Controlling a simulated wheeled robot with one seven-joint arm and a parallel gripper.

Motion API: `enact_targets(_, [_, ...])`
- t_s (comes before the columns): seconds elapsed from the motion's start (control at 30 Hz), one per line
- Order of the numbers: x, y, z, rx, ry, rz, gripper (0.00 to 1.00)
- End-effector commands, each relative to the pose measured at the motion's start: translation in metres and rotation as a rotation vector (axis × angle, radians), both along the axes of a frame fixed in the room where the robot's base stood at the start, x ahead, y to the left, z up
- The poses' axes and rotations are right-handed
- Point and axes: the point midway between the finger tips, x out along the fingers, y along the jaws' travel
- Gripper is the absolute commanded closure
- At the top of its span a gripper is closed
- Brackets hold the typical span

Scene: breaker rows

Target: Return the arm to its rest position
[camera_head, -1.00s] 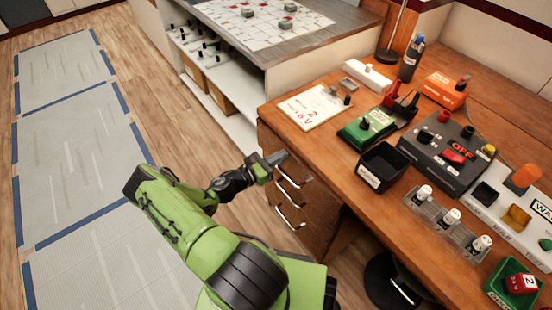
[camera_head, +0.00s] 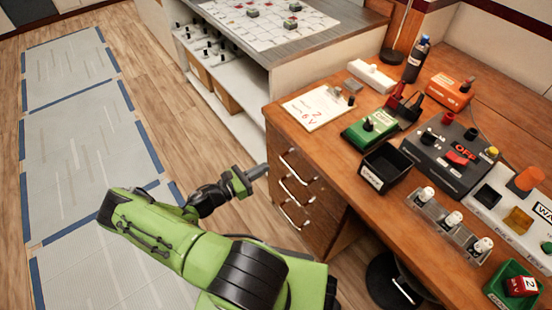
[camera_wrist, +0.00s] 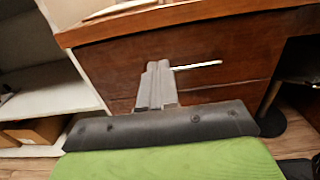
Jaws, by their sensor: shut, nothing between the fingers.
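My gripper (camera_head: 258,171) is shut and empty. In the head view it is held out in front of the desk's drawer front, left of the drawer handles and below the desktop edge. It looks apart from the drawers, though the exact gap is hard to tell. My green and black arm reaches from the bottom of the head view, bent, with the forearm low over the floor. In the wrist view the gripper fingers (camera_wrist: 157,85) lie together and point at the brown drawer front (camera_wrist: 225,62), with one metal handle just beyond them.
The wooden desk (camera_head: 335,150) carries a green device (camera_head: 370,128), a black bin (camera_head: 385,167), a grey panel marked OFF (camera_head: 450,155) and a clear holder with several white-capped pieces. A shelf unit (camera_head: 232,95) stands behind. The floor (camera_head: 150,95) at the left is open.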

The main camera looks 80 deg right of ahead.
Motion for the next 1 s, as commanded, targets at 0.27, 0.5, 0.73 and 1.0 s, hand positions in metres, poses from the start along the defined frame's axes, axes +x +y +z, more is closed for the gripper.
enact_targets(0.27, [0.019, 0.022, -0.001, 0.001, 0.000, 0.001, 1.00])
enact_targets(0.5, [0.019, 0.022, -0.001, 0.002, -0.001, 0.000, 1.00])
enact_targets(0.73, [0.028, 0.027, 0.004, 0.006, -0.078, -0.023, 1.00])
enact_targets(1.0, [0.094, 0.087, 0.049, 0.083, -0.652, -0.208, 1.00])
